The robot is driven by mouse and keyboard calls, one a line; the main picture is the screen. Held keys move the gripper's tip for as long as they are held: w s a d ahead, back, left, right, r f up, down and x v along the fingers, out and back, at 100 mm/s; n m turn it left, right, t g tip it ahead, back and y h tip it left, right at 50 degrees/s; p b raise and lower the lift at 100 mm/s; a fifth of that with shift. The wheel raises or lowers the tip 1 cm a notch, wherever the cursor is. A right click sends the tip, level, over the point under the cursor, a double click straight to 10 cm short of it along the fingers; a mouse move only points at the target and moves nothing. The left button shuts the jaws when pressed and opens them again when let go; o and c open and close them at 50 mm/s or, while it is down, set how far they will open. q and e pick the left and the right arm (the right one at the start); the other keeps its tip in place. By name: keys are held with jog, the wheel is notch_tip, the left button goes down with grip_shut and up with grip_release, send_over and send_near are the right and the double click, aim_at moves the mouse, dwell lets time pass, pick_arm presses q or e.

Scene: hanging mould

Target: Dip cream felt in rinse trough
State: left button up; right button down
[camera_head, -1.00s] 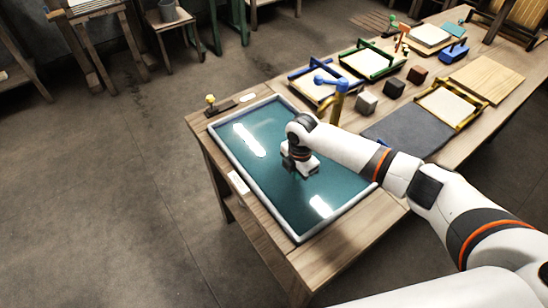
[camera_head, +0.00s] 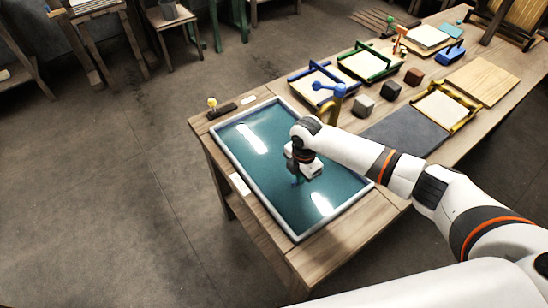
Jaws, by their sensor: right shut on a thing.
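The rinse trough (camera_head: 222,137) is a shallow rectangular basin with a pale rim and teal water, set on the near left end of the long table. My right gripper (camera_head: 297,182) points down over the middle of the trough, close to the water. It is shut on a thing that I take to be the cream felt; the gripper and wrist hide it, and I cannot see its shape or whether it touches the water. My left gripper is not in view.
Beyond the trough are a blue-topped post (camera_head: 331,98), a grey block (camera_head: 363,105), a dark block (camera_head: 391,90), and a brown block (camera_head: 414,76). A dark grey mat (camera_head: 405,133) and a yellow-handled frame (camera_head: 445,105) lie to the right. A yellow-knobbed piece (camera_head: 212,104) stands behind the trough.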

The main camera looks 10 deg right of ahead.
jog(key=shift+r+p, duration=3.85)
jog(key=shift+r, duration=0.4)
notch_tip(320, 180, up, 4)
jog(key=p, duration=0.4)
